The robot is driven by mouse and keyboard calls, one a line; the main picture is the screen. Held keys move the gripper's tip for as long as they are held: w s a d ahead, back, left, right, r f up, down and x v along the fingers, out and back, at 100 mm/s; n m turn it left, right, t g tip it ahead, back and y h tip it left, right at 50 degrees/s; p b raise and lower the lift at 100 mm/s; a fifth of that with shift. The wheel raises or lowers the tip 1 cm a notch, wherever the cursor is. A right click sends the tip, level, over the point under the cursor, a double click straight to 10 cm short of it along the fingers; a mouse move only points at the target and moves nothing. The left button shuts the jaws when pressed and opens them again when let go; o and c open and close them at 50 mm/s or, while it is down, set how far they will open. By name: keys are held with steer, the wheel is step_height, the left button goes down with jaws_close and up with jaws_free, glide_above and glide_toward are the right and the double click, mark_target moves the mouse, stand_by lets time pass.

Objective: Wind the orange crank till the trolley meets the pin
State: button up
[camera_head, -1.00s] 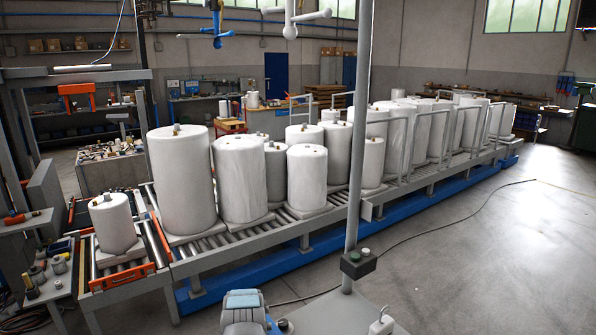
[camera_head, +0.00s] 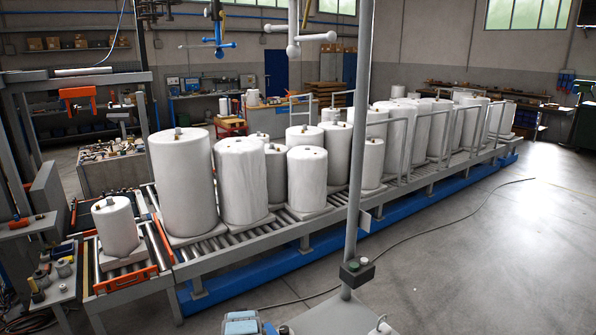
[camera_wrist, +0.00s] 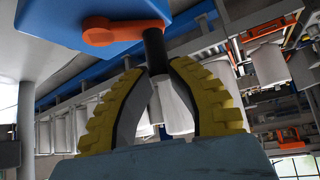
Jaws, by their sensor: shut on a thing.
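In the wrist view, my gripper (camera_wrist: 155,66) has its yellow ribbed fingers shut on the black handle (camera_wrist: 154,44) of the orange crank (camera_wrist: 122,34). The fingertips are on the lower part of the handle. I do not see the crank in the head view. An orange bracket-like part (camera_head: 78,93) hangs from a grey gantry at the left there; I cannot tell if it is the trolley. I cannot make out the pin in either view.
White tanks (camera_head: 183,185) stand along a roller conveyor (camera_head: 225,255), with one smaller tank (camera_head: 115,228) on its left end. A grey post (camera_head: 359,140) stands in front, carrying a small switch box (camera_head: 355,271). White and blue rods hang overhead. Floor at the right is mostly clear.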

steer(key=shift+s+f+p, duration=0.3)
steer(key=shift+s+p, duration=0.5)
steer(key=shift+s, duration=0.05)
steer(key=shift+s+f, duration=0.25)
steer(key=shift+s, duration=0.05)
steer(key=shift+c, duration=0.2)
steer(key=shift+r, duration=0.15)
steer(key=shift+s+d+r+p, duration=0.15)
steer(key=shift+s+r+p, duration=0.3)
steer(key=shift+p, duration=0.45)
jaws_close()
